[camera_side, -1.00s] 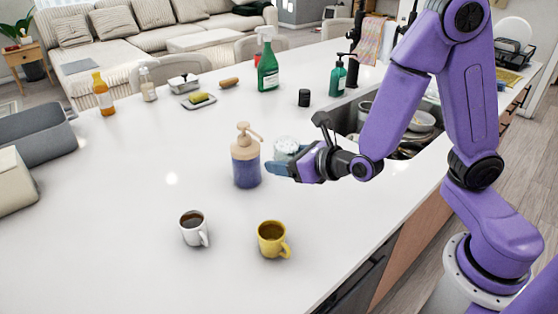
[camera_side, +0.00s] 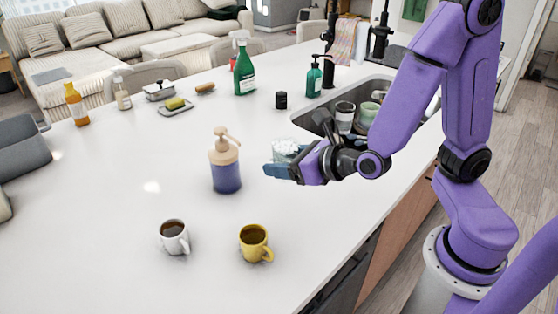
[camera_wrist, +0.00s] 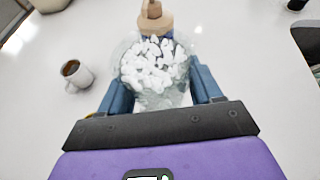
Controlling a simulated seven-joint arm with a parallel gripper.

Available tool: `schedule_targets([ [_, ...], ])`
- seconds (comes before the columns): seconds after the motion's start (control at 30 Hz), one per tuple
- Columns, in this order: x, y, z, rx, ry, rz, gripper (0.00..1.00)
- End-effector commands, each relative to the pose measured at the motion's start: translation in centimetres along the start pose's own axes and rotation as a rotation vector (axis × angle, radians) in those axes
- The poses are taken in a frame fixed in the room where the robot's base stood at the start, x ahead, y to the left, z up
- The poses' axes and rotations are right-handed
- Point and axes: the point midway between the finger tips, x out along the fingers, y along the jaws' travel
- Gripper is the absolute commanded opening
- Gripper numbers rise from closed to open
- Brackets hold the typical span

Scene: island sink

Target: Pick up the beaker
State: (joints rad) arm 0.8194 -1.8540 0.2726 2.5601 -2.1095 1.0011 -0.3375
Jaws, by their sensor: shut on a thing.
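The beaker (camera_side: 285,149) is clear glass filled with white pieces. In the side view its lower part is hidden by my gripper (camera_side: 276,172), whose blue fingers are around it. In the wrist view the beaker (camera_wrist: 156,72) stands between the two fingers (camera_wrist: 160,88), with its white contents facing the camera. My gripper is shut on the beaker. Whether its base is clear of the counter I cannot tell.
A pump bottle (camera_side: 225,165) stands just left of the beaker. A white mug (camera_side: 174,238) and a yellow mug (camera_side: 255,244) stand nearer the front. The sink (camera_side: 312,120), with dishes, lies behind right. Open counter (camera_side: 110,190) lies left.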

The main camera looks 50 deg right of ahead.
Motion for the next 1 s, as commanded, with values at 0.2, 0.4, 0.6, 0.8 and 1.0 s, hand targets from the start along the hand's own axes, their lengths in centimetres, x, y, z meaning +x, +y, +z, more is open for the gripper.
schedule_targets([
  [0.2, -1.0, -0.1, 0.1, 0.001, -0.002, 0.0, 0.28],
  [0.4, -1.8, -0.2, 0.1, 0.001, -0.002, 0.0, 0.28],
  [0.6, -2.3, -0.3, 0.1, 0.0, -0.002, 0.0, 0.28],
  [0.8, -2.6, -0.3, 0.1, 0.001, -0.001, 0.0, 0.28],
  [1.0, -2.8, -0.4, 0.1, 0.001, -0.001, -0.001, 0.28],
])
